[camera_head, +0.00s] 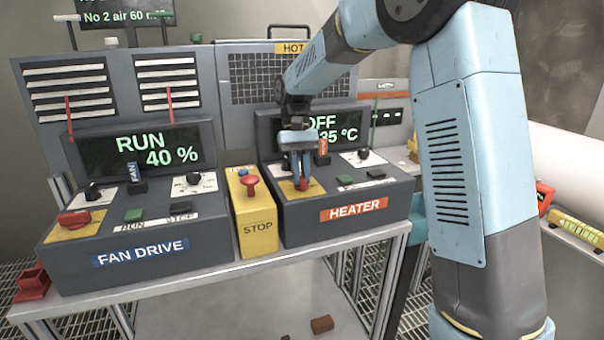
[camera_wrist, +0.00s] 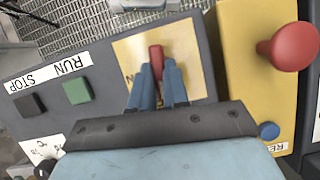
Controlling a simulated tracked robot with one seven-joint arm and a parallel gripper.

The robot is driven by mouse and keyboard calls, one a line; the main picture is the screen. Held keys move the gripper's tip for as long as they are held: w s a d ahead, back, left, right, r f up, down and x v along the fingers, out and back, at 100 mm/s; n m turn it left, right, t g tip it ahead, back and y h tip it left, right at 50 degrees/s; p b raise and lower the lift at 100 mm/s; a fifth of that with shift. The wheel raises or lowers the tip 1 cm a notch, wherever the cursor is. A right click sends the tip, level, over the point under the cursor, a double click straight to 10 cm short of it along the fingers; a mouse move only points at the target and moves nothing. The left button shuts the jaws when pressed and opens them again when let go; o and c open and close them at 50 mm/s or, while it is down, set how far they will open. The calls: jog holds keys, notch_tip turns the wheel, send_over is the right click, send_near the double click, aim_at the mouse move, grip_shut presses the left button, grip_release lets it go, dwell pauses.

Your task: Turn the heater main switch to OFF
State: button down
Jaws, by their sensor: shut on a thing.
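The heater main switch is a red handle (camera_head: 304,184) on a yellow plate (camera_head: 288,190) at the left of the heater box (camera_head: 335,236). My gripper (camera_head: 300,176) reaches down over it from above. In the wrist view the two blue fingers of my gripper (camera_wrist: 157,72) are shut on the red handle (camera_wrist: 156,55), one on each side. The handle lies along the picture's vertical there. One letter, N, shows on the yellow plate (camera_wrist: 190,40); my fingers and wrist hide other parts. The heater display (camera_head: 340,133) reads OFF and 35 °C, partly covered by my arm.
The yellow STOP box (camera_head: 258,228) with its red button (camera_head: 249,181) stands close at the left of the heater box. The fan drive box (camera_head: 140,258), with its own red switch (camera_head: 74,218), is further left. Green and black buttons (camera_wrist: 76,91) sit beside the plate in the wrist view.

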jog(key=shift+f+n+h, duration=0.25)
jog(key=shift+n+h, duration=0.05)
jog(key=shift+n, duration=0.2)
jog(key=shift+s, duration=0.1)
jog(key=c, duration=1.1)
grip_release()
jog(key=shift+r, duration=0.1)
jog(key=v, duration=1.3)
jog(key=shift+w+a+r, duration=0.15)
jog(key=shift+w+r, duration=0.1)
